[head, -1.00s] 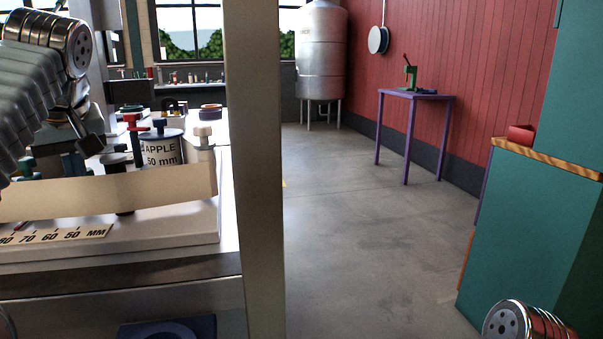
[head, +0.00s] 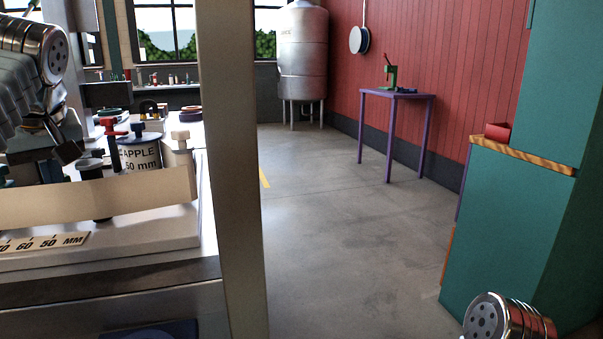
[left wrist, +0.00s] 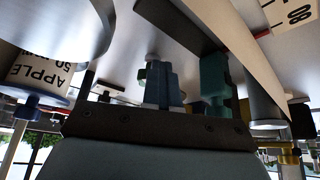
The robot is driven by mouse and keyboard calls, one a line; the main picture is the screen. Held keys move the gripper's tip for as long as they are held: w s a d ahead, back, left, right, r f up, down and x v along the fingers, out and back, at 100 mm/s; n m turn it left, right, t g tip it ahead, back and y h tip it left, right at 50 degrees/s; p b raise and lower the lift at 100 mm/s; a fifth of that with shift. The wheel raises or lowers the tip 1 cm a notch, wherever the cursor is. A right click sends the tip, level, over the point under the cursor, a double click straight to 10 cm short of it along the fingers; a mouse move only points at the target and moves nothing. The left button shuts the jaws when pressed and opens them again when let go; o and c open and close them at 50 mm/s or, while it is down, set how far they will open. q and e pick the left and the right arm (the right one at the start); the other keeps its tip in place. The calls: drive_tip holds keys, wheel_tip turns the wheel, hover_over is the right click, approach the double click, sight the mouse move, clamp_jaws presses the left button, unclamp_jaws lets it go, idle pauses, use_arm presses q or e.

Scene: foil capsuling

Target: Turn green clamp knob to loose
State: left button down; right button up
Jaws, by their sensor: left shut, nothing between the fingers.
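The green clamp knob (head: 6,176) shows only as a small teal piece at the left edge of the head view, mostly cut off. In the left wrist view, a teal upright piece (left wrist: 214,82) that looks like this knob stands just right of my fingers. My left gripper (head: 66,150) is over the bench fixture, partly hidden by its own arm. In the left wrist view its blue-grey fingers (left wrist: 162,84) are together with nothing between them, beside the teal piece. I cannot tell if they touch it. My right gripper is out of view.
A can marked APPLE 50 mm (head: 139,158), a red knob (head: 113,135) and a black knob (head: 91,165) stand close by. A cream rail (head: 100,200) and a millimetre scale (head: 45,244) lie in front.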

use_arm(q)
drive_tip(key=shift+d, duration=0.1)
drive_tip(key=shift+w+d+r+p, duration=0.1)
drive_tip(key=shift+w+d+p, duration=0.3)
drive_tip(key=shift+p, duration=0.2)
drive_tip(key=shift+w+d, duration=0.1)
drive_tip(key=shift+w, duration=0.15)
drive_tip(key=shift+d, duration=0.15)
drive_tip(key=shift+s+d, duration=0.2)
drive_tip(key=shift+w, duration=0.1)
